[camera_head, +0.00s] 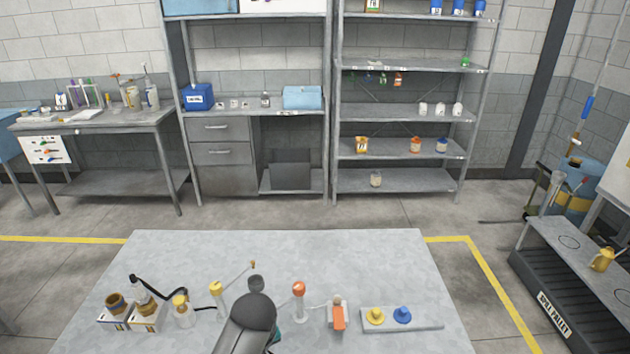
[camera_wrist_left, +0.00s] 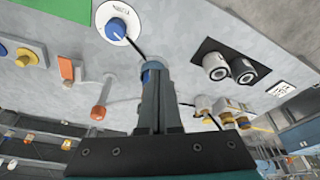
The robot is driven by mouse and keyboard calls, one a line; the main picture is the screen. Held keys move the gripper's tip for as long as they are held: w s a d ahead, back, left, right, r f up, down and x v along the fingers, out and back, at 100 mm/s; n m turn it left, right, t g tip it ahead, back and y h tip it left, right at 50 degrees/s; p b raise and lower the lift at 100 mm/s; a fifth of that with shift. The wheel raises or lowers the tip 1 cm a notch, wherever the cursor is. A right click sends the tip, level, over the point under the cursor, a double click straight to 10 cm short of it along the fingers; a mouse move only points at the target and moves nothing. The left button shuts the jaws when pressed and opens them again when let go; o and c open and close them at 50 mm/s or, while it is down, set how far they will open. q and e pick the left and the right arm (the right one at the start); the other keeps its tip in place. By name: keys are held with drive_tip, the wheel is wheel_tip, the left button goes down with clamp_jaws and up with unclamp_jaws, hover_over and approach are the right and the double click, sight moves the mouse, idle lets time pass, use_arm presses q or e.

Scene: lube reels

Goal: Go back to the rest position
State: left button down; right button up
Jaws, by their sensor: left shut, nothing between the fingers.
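My left arm (camera_head: 252,315) comes in from the bottom of the head view over the table, and its dark rounded link hides what is behind it. The gripper is mostly hidden there, with only a teal bit showing beside the link. In the left wrist view, my left gripper (camera_wrist_left: 157,95) is shut and empty, its two dark fingers together. A blue part (camera_wrist_left: 150,68) shows just behind the fingertips; I cannot tell whether they touch. A white round dial with a blue knob (camera_wrist_left: 118,24) is near them. My right gripper is in neither view.
The grey table (camera_head: 200,250) holds an orange-topped post (camera_head: 299,289), an orange block (camera_head: 338,317), a plate with yellow and blue knobs (camera_head: 390,325), and jars (camera_head: 145,312) with hoses at left. Its back strip is clear. Shelves (camera_head: 405,115) stand beyond open floor.

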use_arm(q)
drive_tip(key=s+a+r+m+h, duration=0.1)
drive_tip(key=s+a+r+m, duration=0.15)
drive_tip(key=s, duration=0.45)
drive_tip(key=s+a+r+m, duration=0.1)
drive_tip(key=s+r+m, duration=0.15)
drive_tip(key=s, duration=0.55)
drive_tip(key=s+a+r+m+h, duration=0.1)
drive_tip(key=s+r+m, duration=0.15)
drive_tip(key=s, duration=0.45)
wheel_tip(320, 180, down, 33)
drive_tip(key=s+b, duration=0.2)
drive_tip(key=b, duration=0.9)
drive_tip(key=s+a+f+g+b, duration=0.1)
drive_tip(key=s+f+b, duration=0.4)
drive_tip(key=f, duration=0.7)
drive_tip(key=s+a+f+b, duration=0.1)
drive_tip(key=s+f+b, duration=0.4)
drive_tip(key=s+f, duration=0.5)
wheel_tip(320, 180, down, 3)
drive_tip(key=shift+s+a+r+m+g+y, duration=0.1)
drive_tip(key=shift+s+a+m+g+y, duration=0.1)
drive_tip(key=shift+a+m+g+y, duration=0.15)
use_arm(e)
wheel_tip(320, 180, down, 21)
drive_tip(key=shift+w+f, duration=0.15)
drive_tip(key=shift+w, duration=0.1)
use_arm(q)
drive_tip(key=c, duration=1.6)
unclamp_jaws()
